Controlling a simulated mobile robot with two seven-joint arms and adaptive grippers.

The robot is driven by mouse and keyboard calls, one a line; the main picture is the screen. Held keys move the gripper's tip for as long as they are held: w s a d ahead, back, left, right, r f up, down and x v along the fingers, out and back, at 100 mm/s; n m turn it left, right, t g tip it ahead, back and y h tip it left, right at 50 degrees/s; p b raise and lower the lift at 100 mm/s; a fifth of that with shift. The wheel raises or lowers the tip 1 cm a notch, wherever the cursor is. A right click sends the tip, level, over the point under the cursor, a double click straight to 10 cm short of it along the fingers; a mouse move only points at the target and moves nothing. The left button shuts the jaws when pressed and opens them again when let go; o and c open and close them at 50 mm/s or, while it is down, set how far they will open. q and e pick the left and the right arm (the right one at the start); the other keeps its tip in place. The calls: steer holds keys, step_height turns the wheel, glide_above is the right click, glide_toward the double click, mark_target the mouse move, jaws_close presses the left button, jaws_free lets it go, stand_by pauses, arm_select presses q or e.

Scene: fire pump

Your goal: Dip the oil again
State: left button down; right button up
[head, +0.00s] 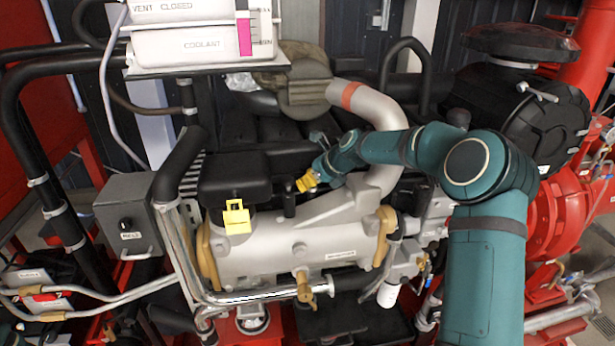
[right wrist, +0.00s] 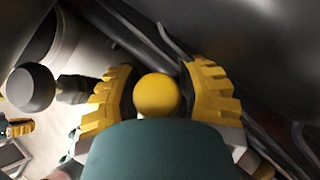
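My right gripper (head: 308,182) reaches in from the right, above the back of the silver engine block (head: 290,250). In the right wrist view its two yellow ribbed fingers (right wrist: 160,85) stand apart. A yellow ball (right wrist: 157,95), possibly the dipstick's handle, sits between them with narrow gaps on both sides. The lower part of the ball is hidden behind my teal gripper body. I cannot see a dipstick shaft, and in the head view I cannot make out the ball.
A thick silver pipe (head: 380,110) bends behind my right arm. The white coolant tank (head: 190,42) is at top left, and a grey switch box (head: 125,215) stands at left. Space around the gripper is tight.

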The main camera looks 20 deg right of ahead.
steer(key=shift+o, duration=0.9)
steer(key=shift+r, duration=0.1)
steer(key=shift+r, duration=0.2)
steer(key=v, duration=1.1)
steer(key=shift+s+d+r, duration=0.15)
steer(key=shift+s+r, duration=0.1)
steer(key=shift+s, duration=0.05)
